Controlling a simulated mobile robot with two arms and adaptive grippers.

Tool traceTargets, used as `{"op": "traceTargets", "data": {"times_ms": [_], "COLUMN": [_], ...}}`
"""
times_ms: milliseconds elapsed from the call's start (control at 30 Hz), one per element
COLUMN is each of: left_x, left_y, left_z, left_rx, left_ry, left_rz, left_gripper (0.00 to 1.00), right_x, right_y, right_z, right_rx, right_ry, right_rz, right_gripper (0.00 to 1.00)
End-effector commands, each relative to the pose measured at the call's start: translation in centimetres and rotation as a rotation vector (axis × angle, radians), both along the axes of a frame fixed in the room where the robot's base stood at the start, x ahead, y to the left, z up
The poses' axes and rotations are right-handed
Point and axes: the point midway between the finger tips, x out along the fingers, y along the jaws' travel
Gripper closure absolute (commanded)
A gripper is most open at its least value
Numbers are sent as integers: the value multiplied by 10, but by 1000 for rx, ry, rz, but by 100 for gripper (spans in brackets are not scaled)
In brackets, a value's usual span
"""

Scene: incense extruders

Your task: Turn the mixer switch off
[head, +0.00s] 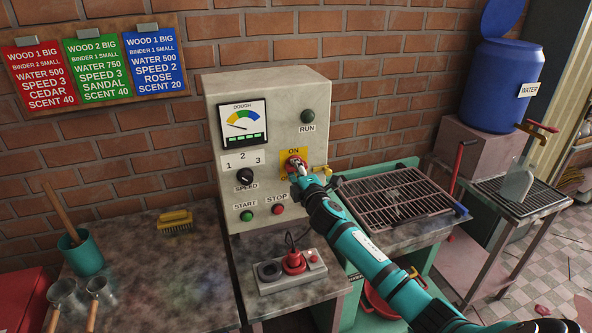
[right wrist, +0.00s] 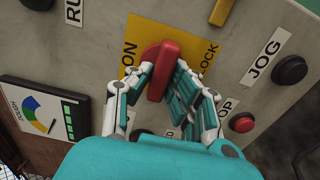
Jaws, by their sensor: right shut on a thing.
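The mixer switch is a red rotary handle (head: 293,161) on a yellow plate (head: 285,153), set on the front of the grey control panel (head: 217,125). ON is written at the top of the plate. My right gripper (head: 299,172) is at the switch and shut on the handle. In the right wrist view the red handle (right wrist: 163,72) stands between the fingers of my right gripper (right wrist: 165,90), with the yellow plate (right wrist: 180,40) behind it. The lower lettering of the plate is partly hidden by the fingers. My left gripper is not in view.
A speed knob (head: 245,176), green start button (head: 247,215) and red stop button (head: 278,209) sit near the switch. A wire rack (head: 395,197) lies right of the panel. A brush (head: 175,222) and a teal cup (head: 82,254) stand on the left table.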

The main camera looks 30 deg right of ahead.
Motion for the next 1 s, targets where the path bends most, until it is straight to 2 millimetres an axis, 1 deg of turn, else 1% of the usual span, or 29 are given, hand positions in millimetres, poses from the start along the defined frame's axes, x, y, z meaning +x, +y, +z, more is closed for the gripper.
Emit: {"op": "traceTargets", "data": {"times_ms": [33, 67, 200, 233, 467, 567, 667, 1000], "left_x": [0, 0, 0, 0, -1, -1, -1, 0], "left_y": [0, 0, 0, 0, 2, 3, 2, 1], "left_z": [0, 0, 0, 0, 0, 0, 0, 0], "left_rx": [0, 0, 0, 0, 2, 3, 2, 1], "left_ry": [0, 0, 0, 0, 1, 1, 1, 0], "left_rz": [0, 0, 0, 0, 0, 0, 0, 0], "left_gripper": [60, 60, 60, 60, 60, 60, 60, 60], "right_x": [0, 0, 0, 0, 0, -4, -16, -85], "right_y": [0, 0, 0, 0, 0, 1, 4, 21], "right_z": [-1, -1, -1, -1, -1, -1, -2, -2], "right_rx": [-4, -4, -2, -2, -1, -1, -1, -1], "right_ry": [2, 2, 1, 1, 1, 1, 2, 4], "right_rz": [0, 0, 0, 0, 0, 0, 1, 2], "right_gripper": [100, 81, 62, 60, 60, 60, 60, 60]}}
